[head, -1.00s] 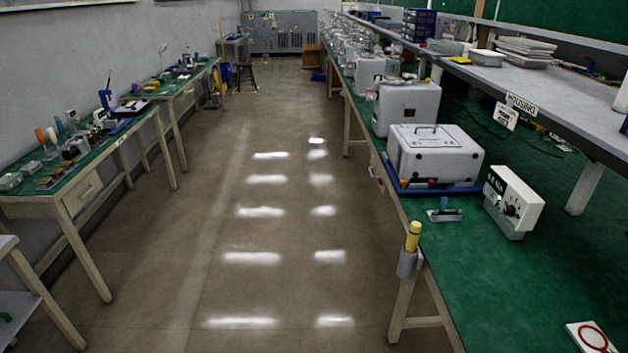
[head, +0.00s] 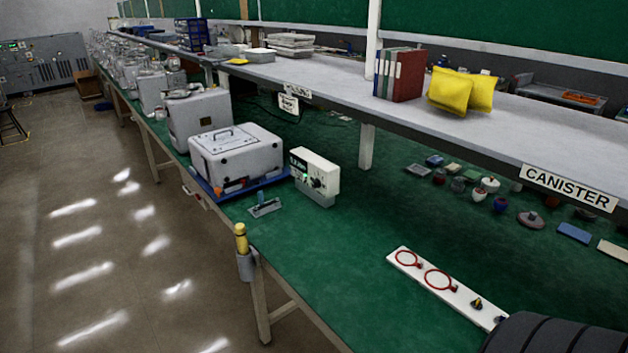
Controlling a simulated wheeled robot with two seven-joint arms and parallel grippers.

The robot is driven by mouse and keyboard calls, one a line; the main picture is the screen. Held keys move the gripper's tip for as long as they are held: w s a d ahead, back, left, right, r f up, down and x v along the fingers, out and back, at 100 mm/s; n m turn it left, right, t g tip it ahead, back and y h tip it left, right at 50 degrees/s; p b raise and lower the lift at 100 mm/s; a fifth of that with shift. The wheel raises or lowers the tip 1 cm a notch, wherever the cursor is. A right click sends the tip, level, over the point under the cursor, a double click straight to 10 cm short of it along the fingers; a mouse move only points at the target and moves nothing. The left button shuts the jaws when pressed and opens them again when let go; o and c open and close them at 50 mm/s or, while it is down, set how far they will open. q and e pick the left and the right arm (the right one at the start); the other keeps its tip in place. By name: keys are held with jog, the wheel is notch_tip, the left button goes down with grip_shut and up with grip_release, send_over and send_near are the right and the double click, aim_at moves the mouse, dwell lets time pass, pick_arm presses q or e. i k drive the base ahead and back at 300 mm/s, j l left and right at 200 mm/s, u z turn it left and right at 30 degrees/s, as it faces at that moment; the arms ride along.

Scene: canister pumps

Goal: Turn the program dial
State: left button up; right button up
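A small cream control box (head: 316,172) stands on the green bench just right of a large white housing case. Its front carries a dark dial (head: 318,182), a green light and small markings too fine to read. The dial's pointer direction cannot be made out. Neither of my grippers shows in the head view.
The white case (head: 236,155) sits on a blue tray. A small metal tool (head: 265,207) lies before the box. A white board with red rings (head: 437,281) and a black ribbed object (head: 555,335) lie at right.

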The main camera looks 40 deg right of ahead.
aim_at(316, 183)
jog(key=i+j, duration=0.2)
jog(key=i, duration=0.2)
jog(key=i+j, duration=0.2)
jog(key=i, duration=0.2)
jog(key=i+j+z, duration=0.1)
jog(key=i, duration=0.3)
